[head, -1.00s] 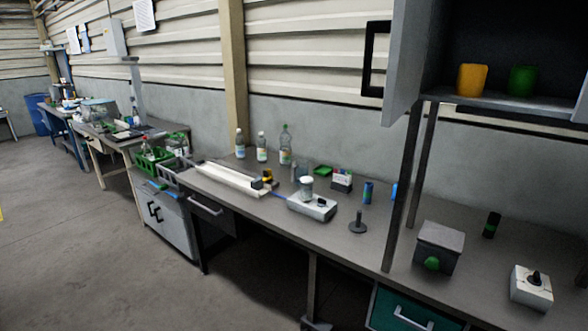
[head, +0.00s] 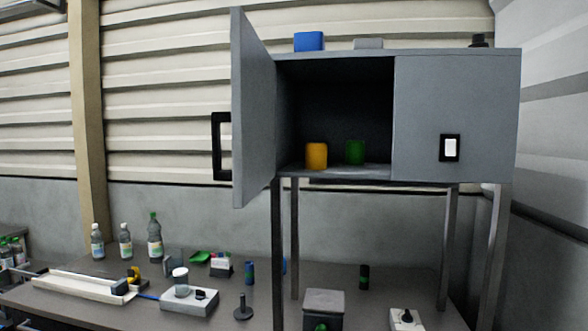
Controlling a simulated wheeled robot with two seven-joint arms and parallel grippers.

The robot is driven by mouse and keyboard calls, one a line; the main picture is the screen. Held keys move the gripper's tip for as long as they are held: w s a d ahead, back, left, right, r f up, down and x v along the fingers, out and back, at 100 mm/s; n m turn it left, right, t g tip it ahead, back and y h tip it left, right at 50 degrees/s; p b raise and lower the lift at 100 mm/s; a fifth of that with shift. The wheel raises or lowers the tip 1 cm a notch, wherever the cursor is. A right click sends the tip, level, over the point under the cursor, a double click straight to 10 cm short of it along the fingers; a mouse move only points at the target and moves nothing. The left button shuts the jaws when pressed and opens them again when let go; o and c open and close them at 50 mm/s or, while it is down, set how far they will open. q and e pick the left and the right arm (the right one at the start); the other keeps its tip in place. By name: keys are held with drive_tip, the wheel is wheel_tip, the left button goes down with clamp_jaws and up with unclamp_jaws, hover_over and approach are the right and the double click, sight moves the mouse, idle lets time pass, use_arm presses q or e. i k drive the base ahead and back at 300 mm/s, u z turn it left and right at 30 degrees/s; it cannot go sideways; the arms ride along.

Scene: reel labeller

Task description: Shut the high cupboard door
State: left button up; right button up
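A grey high cupboard (head: 457,85) stands on metal legs above the workbench in the head view. Its left door (head: 252,110) is swung wide open toward me, with a black handle (head: 217,146) on its outer side. The right door is shut and has a black handle (head: 441,148) with a white centre. Inside the open left half are an orange cup (head: 316,156) and a green cup (head: 354,152) on the cupboard floor. Neither of my grippers shows in the view.
A workbench (head: 345,285) runs below the cupboard. Several bottles (head: 155,238), a white scale-like device (head: 189,299) and a grey box (head: 324,304) stand on it. A blue box (head: 309,41) sits on the cupboard top. The space left of the open door is clear.

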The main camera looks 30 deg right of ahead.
sight(251, 116)
drive_tip(key=u, duration=0.2)
drive_tip(key=i, duration=1.15)
drive_tip(key=z, duration=1.4)
